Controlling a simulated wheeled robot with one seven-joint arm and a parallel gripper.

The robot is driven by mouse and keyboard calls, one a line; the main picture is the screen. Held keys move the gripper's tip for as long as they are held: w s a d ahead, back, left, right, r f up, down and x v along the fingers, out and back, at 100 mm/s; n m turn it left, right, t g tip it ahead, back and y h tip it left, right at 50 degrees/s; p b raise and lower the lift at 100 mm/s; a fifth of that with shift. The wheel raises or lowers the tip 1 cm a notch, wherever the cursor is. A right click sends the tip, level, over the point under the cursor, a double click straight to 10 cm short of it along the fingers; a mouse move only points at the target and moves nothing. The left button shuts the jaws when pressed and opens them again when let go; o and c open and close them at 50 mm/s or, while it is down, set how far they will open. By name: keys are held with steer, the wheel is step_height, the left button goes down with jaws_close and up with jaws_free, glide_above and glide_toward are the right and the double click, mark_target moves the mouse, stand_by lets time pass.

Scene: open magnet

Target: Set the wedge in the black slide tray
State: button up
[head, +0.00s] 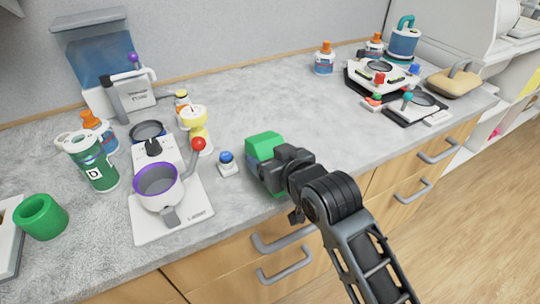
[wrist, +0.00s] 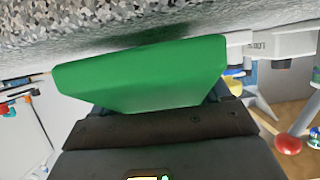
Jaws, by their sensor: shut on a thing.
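A green wedge (head: 264,147) is held in my gripper (head: 280,172) near the counter's front edge, right of the small blue button. In the wrist view the green wedge (wrist: 145,75) fills the middle, with its sloped face showing and a dark shadow on the counter beside it. My gripper is shut on it; the fingertips are mostly hidden behind the wedge. I cannot tell whether the wedge touches the counter. A low black tray (head: 397,117) with white parts lies at the right of the counter, apart from my gripper; it looks like the slide tray.
A blue-topped button (head: 227,164) and a white device with a purple-rimmed cup (head: 157,180) stand left of the wedge. A black-and-white device (head: 355,83) stands behind the tray, with a tan block (head: 453,83) beside it. The counter's middle (head: 290,105) is clear.

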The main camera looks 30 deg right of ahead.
steer(key=shift+f, duration=0.2)
steer(key=shift+f, duration=0.1)
steer(key=o, duration=1)
steer(key=shift+s+r, duration=0.1)
steer(key=shift+r, duration=0.1)
steer(key=v, duration=1.1)
steer(key=shift+s+r+b, duration=0.15)
steer(key=shift+s+b, duration=0.25)
